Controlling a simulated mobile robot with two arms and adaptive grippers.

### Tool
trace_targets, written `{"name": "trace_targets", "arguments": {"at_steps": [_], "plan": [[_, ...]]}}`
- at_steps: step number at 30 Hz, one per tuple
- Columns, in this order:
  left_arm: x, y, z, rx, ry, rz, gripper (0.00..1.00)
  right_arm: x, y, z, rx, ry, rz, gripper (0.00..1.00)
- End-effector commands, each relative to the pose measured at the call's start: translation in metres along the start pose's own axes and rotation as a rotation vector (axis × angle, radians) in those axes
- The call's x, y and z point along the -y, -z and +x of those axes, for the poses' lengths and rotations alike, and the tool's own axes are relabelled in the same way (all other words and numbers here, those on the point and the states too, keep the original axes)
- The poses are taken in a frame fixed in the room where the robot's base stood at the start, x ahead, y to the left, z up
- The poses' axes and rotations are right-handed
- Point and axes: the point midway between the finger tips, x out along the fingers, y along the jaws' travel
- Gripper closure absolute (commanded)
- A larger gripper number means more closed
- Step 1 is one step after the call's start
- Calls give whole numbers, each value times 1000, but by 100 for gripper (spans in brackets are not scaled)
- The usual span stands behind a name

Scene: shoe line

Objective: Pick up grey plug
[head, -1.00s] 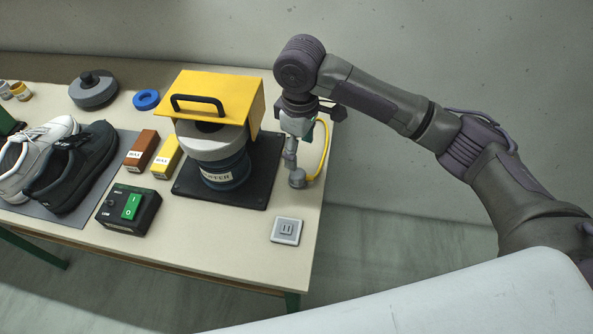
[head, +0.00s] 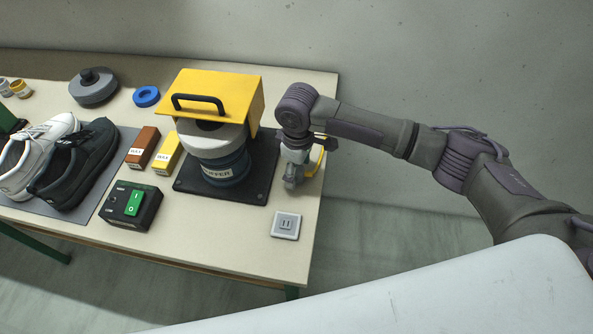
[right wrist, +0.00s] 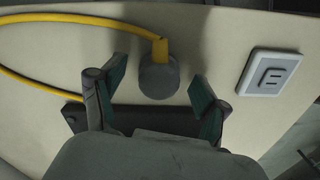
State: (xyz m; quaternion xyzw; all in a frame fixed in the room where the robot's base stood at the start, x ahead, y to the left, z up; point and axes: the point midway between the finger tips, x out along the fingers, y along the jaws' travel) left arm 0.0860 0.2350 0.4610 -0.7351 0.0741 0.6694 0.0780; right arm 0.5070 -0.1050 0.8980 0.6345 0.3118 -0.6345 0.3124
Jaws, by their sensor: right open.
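The grey plug (right wrist: 159,80) stands on the table in the right wrist view, with a yellow cable (right wrist: 80,19) running from its top. My right gripper (right wrist: 160,82) is open, its two green-padded fingers on either side of the plug, with gaps between pads and plug. In the head view my right gripper (head: 293,180) is low over the table's right side and hides most of the plug; part of the yellow cable (head: 318,160) shows beside it. My left gripper is not in view.
A grey wall socket plate (head: 286,225) lies near the table's right front; it also shows in the right wrist view (right wrist: 269,72). The buffer machine (head: 220,165) with yellow guard stands left of my gripper on a black base (head: 258,180). A switch box (head: 131,206) and shoes are further left.

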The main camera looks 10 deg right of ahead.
Motion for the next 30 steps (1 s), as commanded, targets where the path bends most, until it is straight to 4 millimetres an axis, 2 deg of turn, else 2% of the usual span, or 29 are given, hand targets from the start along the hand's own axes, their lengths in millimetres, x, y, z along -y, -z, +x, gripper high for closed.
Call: {"name": "trace_targets", "arguments": {"at_steps": [1, 2, 12, 23, 30], "plan": [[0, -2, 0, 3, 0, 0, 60, 0, 0, 0, 0, 0, 0, 31], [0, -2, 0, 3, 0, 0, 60, 0, 0, 0, 0, 0, 0, 36], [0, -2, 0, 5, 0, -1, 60, 0, 0, -1, 0, 0, 0, 92], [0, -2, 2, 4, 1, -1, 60, 0, 1, -6, -2, -1, 1, 92], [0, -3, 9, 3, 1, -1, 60, -1, 2, -36, -5, -1, 0, 92]]}}
